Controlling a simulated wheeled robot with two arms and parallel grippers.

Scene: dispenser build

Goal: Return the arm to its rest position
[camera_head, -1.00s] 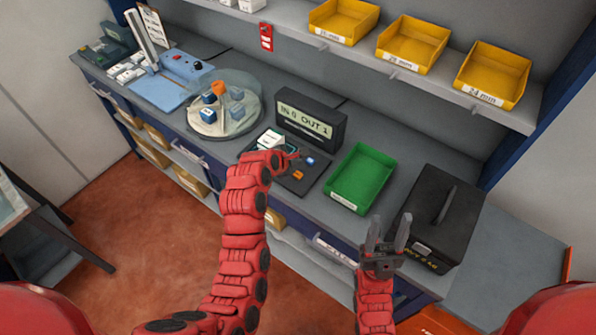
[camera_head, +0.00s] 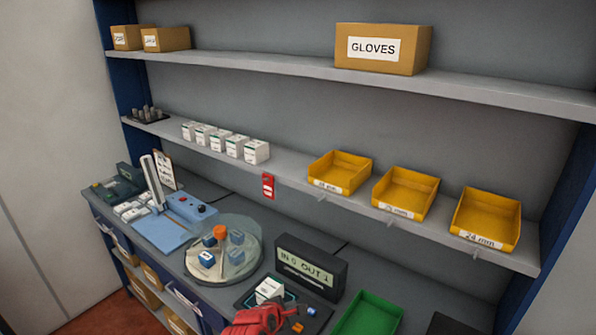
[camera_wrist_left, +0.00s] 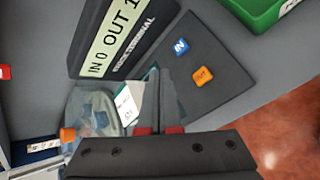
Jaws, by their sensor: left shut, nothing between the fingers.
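My left gripper (camera_head: 284,313) shows at the bottom edge of the head view, over the dark pad (camera_head: 250,298) of the stock terminal. In the left wrist view its fingers (camera_wrist_left: 163,85) are shut with nothing between them. A white labelled box (camera_head: 270,288) stands on the pad beside the gripper; it also shows in the left wrist view (camera_wrist_left: 127,105). The blue IN button (camera_wrist_left: 181,47) and orange OUT button (camera_wrist_left: 203,77) lie on the pad, apart from the fingers. Most of my left arm is below the frame. My right gripper is not in view.
The terminal (camera_head: 310,272) reads "IN 0 OUT 1". A round clear-lidded carousel (camera_head: 245,245) stands left of it, a green bin (camera_head: 368,318) right. Yellow bins (camera_head: 340,172) and white boxes (camera_head: 256,152) sit on the shelf above.

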